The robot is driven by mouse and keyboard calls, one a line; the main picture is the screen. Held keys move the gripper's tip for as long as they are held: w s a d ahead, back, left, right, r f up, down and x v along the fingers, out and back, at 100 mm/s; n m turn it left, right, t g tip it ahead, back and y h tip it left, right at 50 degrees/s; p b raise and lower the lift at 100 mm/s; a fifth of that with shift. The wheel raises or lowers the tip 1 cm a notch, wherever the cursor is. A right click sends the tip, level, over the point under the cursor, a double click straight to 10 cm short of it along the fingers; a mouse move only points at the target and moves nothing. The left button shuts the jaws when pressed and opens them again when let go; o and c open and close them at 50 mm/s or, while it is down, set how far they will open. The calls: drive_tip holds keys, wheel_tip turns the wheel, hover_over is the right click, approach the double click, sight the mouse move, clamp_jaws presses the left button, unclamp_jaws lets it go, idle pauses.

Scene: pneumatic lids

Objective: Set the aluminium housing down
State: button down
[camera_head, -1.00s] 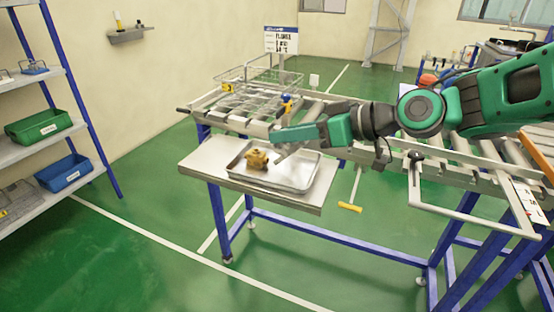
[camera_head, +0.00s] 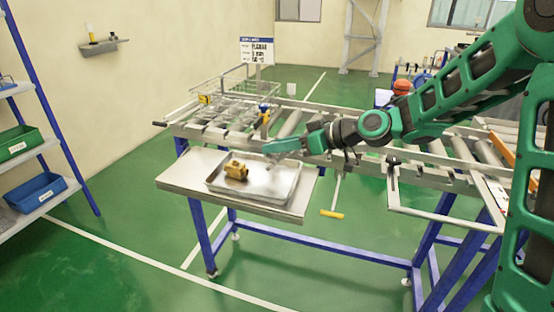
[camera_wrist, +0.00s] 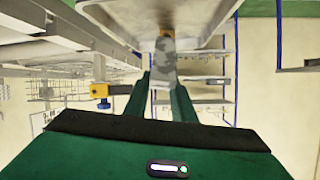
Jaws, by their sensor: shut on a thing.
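My gripper (camera_head: 270,149) is over the back part of a shallow metal tray (camera_head: 283,196). In the wrist view my gripper (camera_wrist: 162,84) has its two green fingers shut on a mottled grey piece, the aluminium housing (camera_wrist: 163,62). In the head view the housing is too small and pale against the tray to make out clearly; I cannot tell whether it touches the tray. A brass-coloured fitting (camera_head: 236,170) stands in the left part of the tray. The tray lies on a metal side table (camera_head: 178,176).
A roller conveyor (camera_head: 330,122) runs behind the table, with a wire basket (camera_head: 225,105) and a sign (camera_head: 257,50) at its left. A blue-and-yellow clamp (camera_wrist: 102,94) is near my gripper in the wrist view. Shelves with a blue bin (camera_head: 38,192) stand at left. The tray's right part looks clear.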

sight(278, 158)
drive_tip(key=shift+f, duration=1.95)
drive_tip(key=shift+f, duration=0.1)
drive_tip(key=c, duration=1.5)
unclamp_jaws()
drive_tip(key=v, duration=1.2)
